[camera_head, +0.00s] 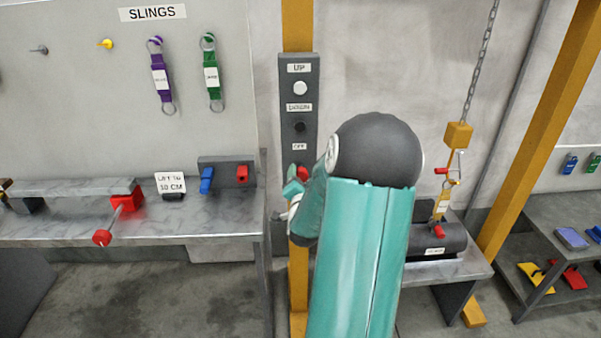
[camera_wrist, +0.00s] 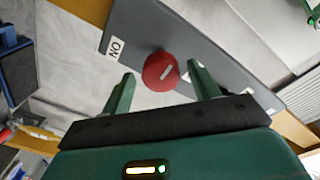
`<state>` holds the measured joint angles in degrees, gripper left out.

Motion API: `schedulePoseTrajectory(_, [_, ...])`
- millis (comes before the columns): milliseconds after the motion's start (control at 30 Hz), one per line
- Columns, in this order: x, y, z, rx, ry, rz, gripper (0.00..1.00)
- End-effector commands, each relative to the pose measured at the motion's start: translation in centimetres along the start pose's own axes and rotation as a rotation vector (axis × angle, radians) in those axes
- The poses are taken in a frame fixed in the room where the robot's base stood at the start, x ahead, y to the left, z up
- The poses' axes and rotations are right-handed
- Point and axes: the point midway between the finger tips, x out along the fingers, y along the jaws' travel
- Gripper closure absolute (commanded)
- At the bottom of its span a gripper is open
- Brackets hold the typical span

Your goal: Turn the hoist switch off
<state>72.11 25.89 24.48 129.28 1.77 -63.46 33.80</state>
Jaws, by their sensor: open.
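The hoist switch is a red round knob (camera_wrist: 156,76) with a short white mark, on a grey control panel (camera_wrist: 205,35). In the wrist view a white ON label (camera_wrist: 115,47) lies left of it, and the mark slants up to the right, away from that label. My gripper (camera_wrist: 160,78) is open, its two green fingers apart on either side of the knob; I cannot tell whether they touch it. In the head view the knob (camera_head: 302,173) shows partly below the OFF label (camera_head: 299,146); my arm hides the lower panel and most of my gripper.
The panel (camera_head: 312,80) on a yellow post also has UP and DOWN buttons. A chain (camera_head: 481,60) with a yellow hook block (camera_head: 458,136) hangs at the right, above a dark cylinder (camera_head: 450,238) on a bench. A grey workbench (camera_head: 60,233) with a red clamp (camera_head: 125,200) stands left.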

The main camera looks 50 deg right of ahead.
Motion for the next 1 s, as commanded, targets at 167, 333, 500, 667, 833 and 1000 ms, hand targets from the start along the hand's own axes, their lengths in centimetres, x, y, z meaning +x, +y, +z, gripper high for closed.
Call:
schedulePoseTrajectory(167, [2.7, -0.1, 0.2, 0.002, -0.002, -0.002, 0.39])
schedulePoseTrajectory(333, [3.6, -0.2, 0.2, 0.000, -0.002, -0.002, 0.39])
schedulePoseTrajectory(500, [3.7, -0.2, 0.2, 0.000, -0.002, -0.002, 0.39])
schedulePoseTrajectory(667, [3.7, -0.2, 0.2, 0.000, -0.002, -0.002, 0.57])
schedulePoseTrajectory(833, [3.7, -0.2, 0.2, 0.000, -0.002, -0.002, 0.83])
schedulePoseTrajectory(1000, [3.7, -0.2, 0.2, -0.007, -0.002, -0.002, 0.83])
